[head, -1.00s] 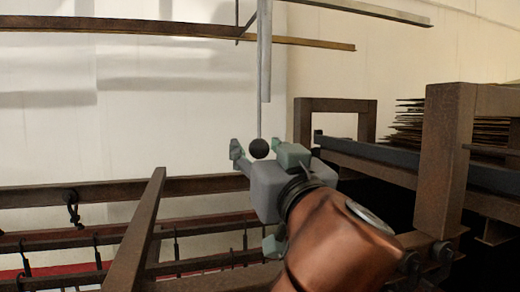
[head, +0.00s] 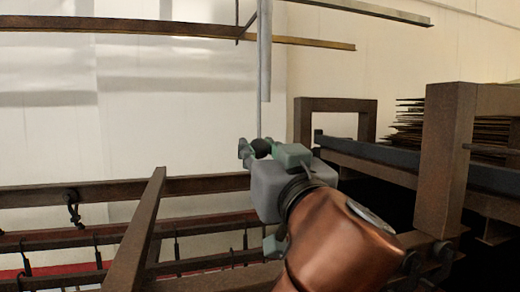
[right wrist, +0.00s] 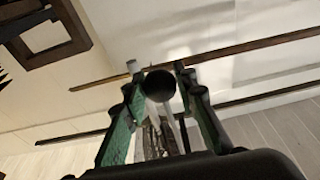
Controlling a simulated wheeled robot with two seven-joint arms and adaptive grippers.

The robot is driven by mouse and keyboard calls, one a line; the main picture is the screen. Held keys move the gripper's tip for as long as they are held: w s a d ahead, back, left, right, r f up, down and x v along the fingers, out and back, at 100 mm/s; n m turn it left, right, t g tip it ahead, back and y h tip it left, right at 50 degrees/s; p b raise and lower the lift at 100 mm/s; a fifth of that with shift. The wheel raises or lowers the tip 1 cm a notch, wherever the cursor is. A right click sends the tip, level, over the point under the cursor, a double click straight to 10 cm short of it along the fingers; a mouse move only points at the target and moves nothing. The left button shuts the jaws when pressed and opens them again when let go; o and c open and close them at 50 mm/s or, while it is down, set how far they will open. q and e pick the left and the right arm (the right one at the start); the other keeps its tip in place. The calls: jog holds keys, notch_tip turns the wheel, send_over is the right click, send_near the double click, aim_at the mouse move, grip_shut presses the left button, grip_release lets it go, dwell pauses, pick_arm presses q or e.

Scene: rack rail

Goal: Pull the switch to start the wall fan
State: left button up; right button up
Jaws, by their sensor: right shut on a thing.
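The pull switch is a thin cord (head: 259,118) with a black ball (head: 261,147) at its lower end, hanging below a grey vertical post (head: 264,60). My right gripper (head: 267,153) is shut on the black ball. In the right wrist view the ball (right wrist: 160,84) sits between the tips of the green-padded fingers (right wrist: 158,92). The cord above the ball is straight and close to vertical in the head view. The wall fan itself is not visible in either view. My left gripper is not in view.
Brown rack rails (head: 110,189) with dark hooks run across the lower left. A brown frame post (head: 443,160) and a stack of thin sheets (head: 425,125) stand at the right. Horizontal beams (head: 150,27) cross above. The pale wall behind is clear.

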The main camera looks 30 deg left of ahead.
jog(key=shift+f+b, duration=0.9)
jog(key=shift+f, duration=0.15)
jog(key=shift+r+p, duration=0.75)
jog(key=shift+r, duration=0.35)
jog(key=o, duration=1.2)
